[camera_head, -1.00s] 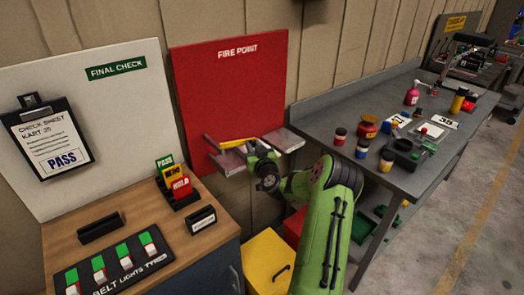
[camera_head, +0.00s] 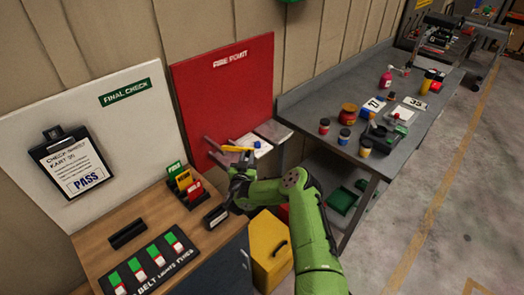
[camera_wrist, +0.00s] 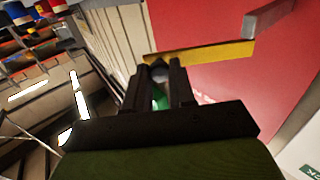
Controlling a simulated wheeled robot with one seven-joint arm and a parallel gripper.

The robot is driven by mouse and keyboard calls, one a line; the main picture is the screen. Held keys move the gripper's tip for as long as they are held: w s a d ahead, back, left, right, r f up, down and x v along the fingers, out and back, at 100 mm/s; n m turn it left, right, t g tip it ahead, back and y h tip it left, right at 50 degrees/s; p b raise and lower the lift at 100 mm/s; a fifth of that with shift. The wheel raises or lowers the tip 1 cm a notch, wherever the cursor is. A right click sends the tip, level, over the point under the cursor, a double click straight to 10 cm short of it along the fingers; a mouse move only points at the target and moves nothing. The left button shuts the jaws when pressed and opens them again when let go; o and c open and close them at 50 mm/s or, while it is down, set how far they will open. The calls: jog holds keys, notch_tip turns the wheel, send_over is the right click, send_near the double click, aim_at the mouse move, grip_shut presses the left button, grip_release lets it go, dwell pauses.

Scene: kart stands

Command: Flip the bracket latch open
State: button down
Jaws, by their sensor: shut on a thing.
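The red FIRE POINT board (camera_head: 225,95) carries a bracket with two grey arms, a left one (camera_head: 217,152) and a right one (camera_head: 272,131). The yellow bracket latch (camera_head: 237,149) is a bar lying near the front of the arms. It also shows in the wrist view (camera_wrist: 205,52), running from my fingertips toward the left arm's grey end. My gripper (camera_head: 242,170) is at the latch, and in the wrist view its fingers (camera_wrist: 160,75) are shut at the bar's end, around a small grey round part. The fingers hide part of this contact.
A wooden-topped cabinet (camera_head: 145,232) with card holders and switches stands at left. A grey bench (camera_head: 330,108) with jars stands at right. A yellow bin (camera_head: 270,240) sits low between them. A white item with blue (camera_head: 257,147) shows between the bracket arms.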

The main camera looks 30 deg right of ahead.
jog(key=shift+r, duration=0.15)
dwell(0.3)
jog(key=c, duration=1)
grip_release()
jog(key=shift+a, duration=0.1)
jog(key=shift+o, duration=0.2)
notch_tip(320, 180, up, 10)
jog(key=p, duration=0.1)
jog(key=shift+p, duration=0.4)
